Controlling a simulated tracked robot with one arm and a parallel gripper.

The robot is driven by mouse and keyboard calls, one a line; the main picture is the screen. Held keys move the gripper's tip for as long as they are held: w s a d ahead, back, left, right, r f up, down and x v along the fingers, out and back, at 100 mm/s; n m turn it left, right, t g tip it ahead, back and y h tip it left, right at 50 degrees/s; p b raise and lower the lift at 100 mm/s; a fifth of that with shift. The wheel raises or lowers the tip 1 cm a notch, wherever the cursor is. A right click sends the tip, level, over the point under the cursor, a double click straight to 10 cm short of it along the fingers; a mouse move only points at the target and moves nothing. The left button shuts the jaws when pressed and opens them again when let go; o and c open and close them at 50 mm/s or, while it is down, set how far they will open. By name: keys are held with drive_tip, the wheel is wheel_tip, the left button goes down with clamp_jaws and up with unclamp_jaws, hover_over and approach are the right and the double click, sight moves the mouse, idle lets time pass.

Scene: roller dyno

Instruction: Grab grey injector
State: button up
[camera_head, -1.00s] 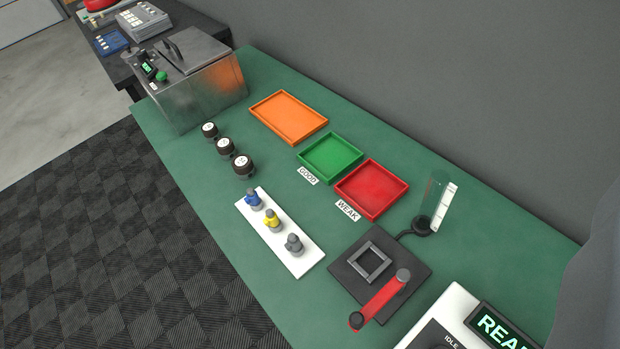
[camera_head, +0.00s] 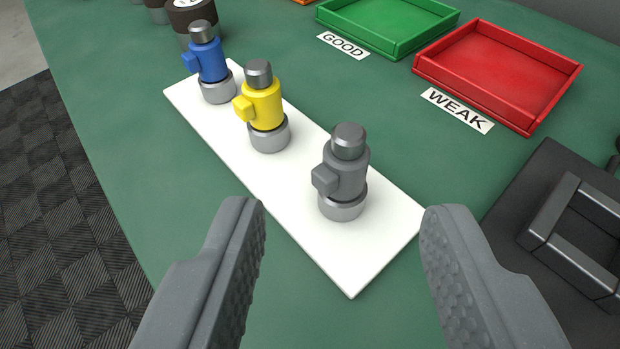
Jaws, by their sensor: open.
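The grey injector (camera_head: 345,175) stands upright near the right end of a white board (camera_head: 370,260). It has a dark grey cap, a side block on its left and a silver base. My gripper (camera_head: 343,208) is wide open and empty. Its two grey fingers show at the lower left and lower right of the picture, with the grey injector between and beyond them. No finger appears to touch it.
A yellow injector (camera_head: 263,105) and a blue injector (camera_head: 210,62) stand upright on the same board, to the left. A green tray (camera_head: 385,48) and a red tray (camera_head: 510,117) lie behind. A black fixture (camera_head: 520,190) is at right. Green tabletop (camera_head: 130,130) is bare at left.

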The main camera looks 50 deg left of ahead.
sight(350, 144)
drive_tip(key=x, duration=0.6)
drive_tip(key=shift+d+f+b, duration=0.15)
drive_tip(key=shift+f+b, duration=0.1)
drive_tip(key=shift+b, duration=0.1)
drive_tip(key=shift+w+a, duration=0.25)
drive_tip(key=shift+d+b+x, duration=0.25)
drive_tip(key=shift+b+x, duration=0.35)
drive_tip(key=shift+x, duration=1.9)
drive_tip(key=shift+w+f, duration=0.15)
drive_tip(key=shift+c, duration=0.3)
clamp_jaws()
